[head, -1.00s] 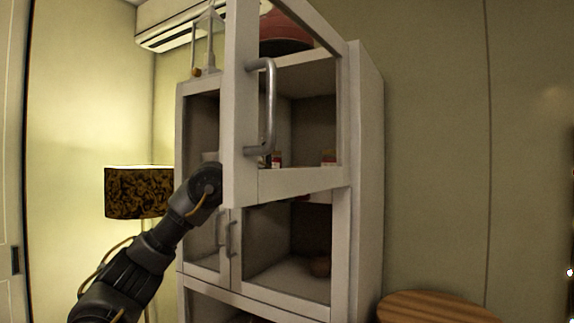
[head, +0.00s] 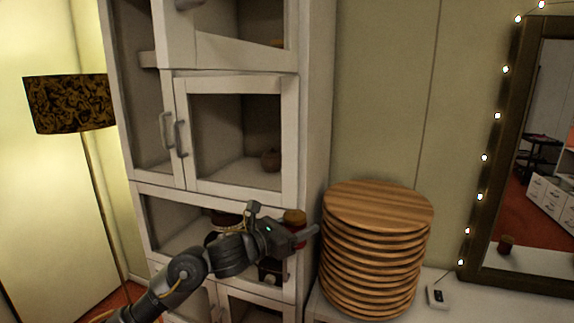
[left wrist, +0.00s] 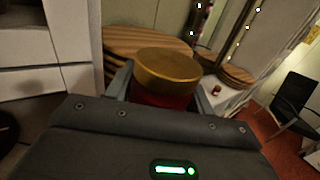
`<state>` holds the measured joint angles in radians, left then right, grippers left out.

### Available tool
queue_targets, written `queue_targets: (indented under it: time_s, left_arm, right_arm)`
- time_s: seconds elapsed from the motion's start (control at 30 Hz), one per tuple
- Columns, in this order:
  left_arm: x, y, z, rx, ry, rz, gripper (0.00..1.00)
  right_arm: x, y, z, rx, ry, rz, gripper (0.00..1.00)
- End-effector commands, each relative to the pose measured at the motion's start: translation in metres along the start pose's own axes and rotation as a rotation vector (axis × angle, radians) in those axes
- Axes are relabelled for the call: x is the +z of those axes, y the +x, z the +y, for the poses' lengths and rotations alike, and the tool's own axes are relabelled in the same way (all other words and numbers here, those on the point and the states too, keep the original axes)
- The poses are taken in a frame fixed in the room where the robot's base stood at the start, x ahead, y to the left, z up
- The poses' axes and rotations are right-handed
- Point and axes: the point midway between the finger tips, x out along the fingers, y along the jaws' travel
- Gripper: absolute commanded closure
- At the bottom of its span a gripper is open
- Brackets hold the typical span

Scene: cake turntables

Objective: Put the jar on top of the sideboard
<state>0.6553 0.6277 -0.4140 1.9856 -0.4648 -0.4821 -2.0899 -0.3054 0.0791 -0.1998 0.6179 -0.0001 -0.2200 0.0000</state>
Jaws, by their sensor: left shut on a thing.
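The jar (head: 294,220) is red with a gold lid. My left gripper (head: 303,234) is shut on it and holds it about upright, in front of the cabinet's right edge and just left of the board stack. In the left wrist view the gold lid (left wrist: 167,69) shows large between the fingers, with the red body (left wrist: 160,95) below it partly hidden. The sideboard (head: 462,302) is a low white surface at the lower right, under the stack; part of it shows in the left wrist view (left wrist: 238,98). My right gripper is not in view.
A tall stack of round wooden boards (head: 375,250) fills the sideboard's left part.

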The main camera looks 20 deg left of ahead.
Motion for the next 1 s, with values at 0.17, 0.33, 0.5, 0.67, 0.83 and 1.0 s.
queue_targets:
  time_s: [0.17,0.33,0.5,0.67,0.83,1.0]
  left_arm:
    - [-0.093,-0.05,-0.044,-0.05,-0.009,0.004,0.75]
    - [-0.147,-0.106,-0.069,-0.029,-0.006,0.005,0.75]
    - [-0.175,-0.151,-0.08,0.017,-0.003,0.004,0.75]
    - [-0.186,-0.175,-0.085,0.048,0.0,0.003,0.75]
    - [-0.188,-0.182,-0.085,0.059,0.001,0.001,0.75]
    - [-0.188,-0.181,-0.086,0.057,0.001,0.001,0.75]
  right_arm:
    - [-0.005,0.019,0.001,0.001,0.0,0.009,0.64]
    - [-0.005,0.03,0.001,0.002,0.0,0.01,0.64]
    - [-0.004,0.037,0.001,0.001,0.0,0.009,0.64]
    - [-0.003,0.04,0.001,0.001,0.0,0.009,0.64]
    - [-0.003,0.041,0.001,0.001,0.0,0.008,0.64]
    - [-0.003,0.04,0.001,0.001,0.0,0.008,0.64]
